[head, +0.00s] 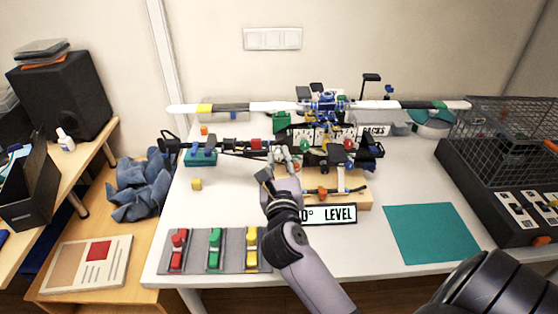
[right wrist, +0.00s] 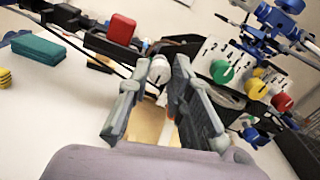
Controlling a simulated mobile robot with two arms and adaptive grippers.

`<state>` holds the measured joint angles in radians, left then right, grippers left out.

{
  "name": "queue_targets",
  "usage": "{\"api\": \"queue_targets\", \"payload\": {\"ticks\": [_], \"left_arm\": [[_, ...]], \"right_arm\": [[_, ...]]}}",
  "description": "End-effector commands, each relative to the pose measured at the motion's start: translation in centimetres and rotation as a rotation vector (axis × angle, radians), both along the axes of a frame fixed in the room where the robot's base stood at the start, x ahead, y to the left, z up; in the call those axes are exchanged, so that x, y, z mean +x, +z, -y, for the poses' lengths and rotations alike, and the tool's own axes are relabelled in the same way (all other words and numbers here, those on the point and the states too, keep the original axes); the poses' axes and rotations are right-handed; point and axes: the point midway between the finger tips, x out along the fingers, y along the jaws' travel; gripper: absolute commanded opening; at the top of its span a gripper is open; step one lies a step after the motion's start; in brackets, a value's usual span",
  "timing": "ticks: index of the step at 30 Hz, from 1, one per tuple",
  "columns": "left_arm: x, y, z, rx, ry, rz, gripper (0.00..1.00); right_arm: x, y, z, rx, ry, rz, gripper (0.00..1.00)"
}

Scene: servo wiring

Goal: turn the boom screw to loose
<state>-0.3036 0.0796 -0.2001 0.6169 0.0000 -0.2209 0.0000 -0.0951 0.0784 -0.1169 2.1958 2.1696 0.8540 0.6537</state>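A model helicopter (head: 325,106) stands across the back of the table, its dark tail boom (head: 228,149) running left. In the right wrist view a red block (right wrist: 121,28) sits on the boom. A small pale round knob (right wrist: 159,68), possibly the boom screw, shows between my right fingertips. My right gripper (head: 279,160) is at the helicopter's near side, below the boom. In the right wrist view the right gripper (right wrist: 157,76) is open, one finger on each side of the knob; contact cannot be told. The screw's setting cannot be read. My left gripper is not in view.
Green (right wrist: 221,71), yellow (right wrist: 256,88) and red (right wrist: 282,101) knobs sit right of the fingers. A "LEVEL" sign (head: 334,214) and a switch panel (head: 195,250) lie in front. A wire cage (head: 520,140) stands right. The teal mat (head: 430,233) is bare.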

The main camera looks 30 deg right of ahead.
Motion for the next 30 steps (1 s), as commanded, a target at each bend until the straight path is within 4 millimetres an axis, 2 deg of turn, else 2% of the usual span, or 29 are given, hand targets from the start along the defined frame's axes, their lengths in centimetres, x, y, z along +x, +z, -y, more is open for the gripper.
{"api": "queue_targets", "payload": {"ticks": [8,19,23,30], "left_arm": [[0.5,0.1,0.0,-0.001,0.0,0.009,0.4],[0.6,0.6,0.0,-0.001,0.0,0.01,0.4],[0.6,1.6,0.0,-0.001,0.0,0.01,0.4],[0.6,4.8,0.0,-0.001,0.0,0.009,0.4]], "right_arm": [[0.0,0.0,0.0,0.0,0.0,0.0,0.0],[0.0,0.2,0.0,-0.019,0.0,-0.011,0.0],[0.0,0.3,0.0,-0.059,0.001,-0.038,0.0],[0.0,0.6,0.0,-0.202,0.0,-0.128,0.0]]}}
